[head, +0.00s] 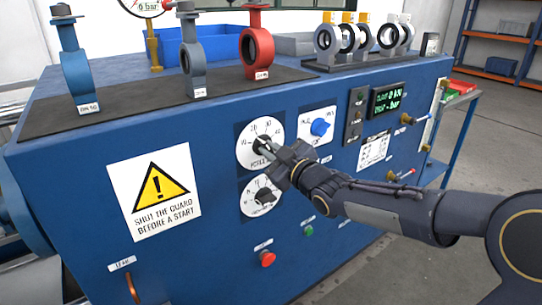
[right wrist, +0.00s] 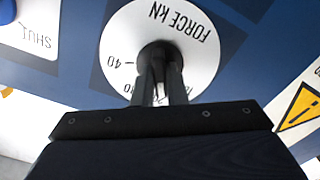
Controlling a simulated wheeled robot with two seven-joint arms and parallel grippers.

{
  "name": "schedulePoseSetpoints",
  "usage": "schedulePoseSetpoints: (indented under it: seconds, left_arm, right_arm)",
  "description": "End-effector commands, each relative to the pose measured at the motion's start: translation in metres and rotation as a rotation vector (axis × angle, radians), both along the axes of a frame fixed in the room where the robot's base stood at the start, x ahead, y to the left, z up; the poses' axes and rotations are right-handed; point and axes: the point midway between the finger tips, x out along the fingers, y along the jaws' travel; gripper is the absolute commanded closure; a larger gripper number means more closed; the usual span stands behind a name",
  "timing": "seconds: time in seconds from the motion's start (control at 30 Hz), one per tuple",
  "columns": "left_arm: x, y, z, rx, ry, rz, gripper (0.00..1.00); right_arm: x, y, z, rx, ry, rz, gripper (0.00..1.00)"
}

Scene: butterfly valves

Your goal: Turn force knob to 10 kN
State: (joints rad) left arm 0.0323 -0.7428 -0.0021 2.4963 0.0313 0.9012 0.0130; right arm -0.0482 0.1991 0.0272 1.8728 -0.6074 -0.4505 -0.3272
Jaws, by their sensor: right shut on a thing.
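The force dial (head: 247,150) is a white disc on the front of the blue bench, with marks such as 20 and 30. Its black knob (head: 261,143) is partly hidden by my right gripper (head: 269,151). In the right wrist view the dial (right wrist: 120,42) appears upside down, with "FORCE kN" and a 40 mark. There my right gripper (right wrist: 158,74) has one finger on each side of the black knob (right wrist: 156,50), shut on it. Which mark the knob points at cannot be told. My left gripper is not in view.
A second dial (head: 252,203) sits just below, and a blue knob (head: 320,127) to the right. A green-lit display (head: 387,98) has small text. A red button (head: 267,259) and a green button (head: 309,231) are lower down. Valves stand on the bench top.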

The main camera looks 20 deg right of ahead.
Motion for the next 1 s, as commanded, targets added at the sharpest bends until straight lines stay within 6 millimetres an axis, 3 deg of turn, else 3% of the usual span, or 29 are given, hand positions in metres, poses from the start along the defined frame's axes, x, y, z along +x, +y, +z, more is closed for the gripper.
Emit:
schedulePoseSetpoints:
  seconds: [0.03, 0.4, 1.0]
  left_arm:
    - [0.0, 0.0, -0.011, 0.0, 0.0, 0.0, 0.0]
    - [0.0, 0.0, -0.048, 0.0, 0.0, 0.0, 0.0]
    - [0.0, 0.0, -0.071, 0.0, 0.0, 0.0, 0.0]
  right_arm:
    - [0.0, 0.0, -0.004, -0.031, -0.015, 0.0, 1.0]
    - [0.0, 0.0, -0.005, -0.326, -0.121, -0.001, 1.0]
    - [0.0, 0.001, -0.002, -0.617, -0.224, 0.0, 1.0]
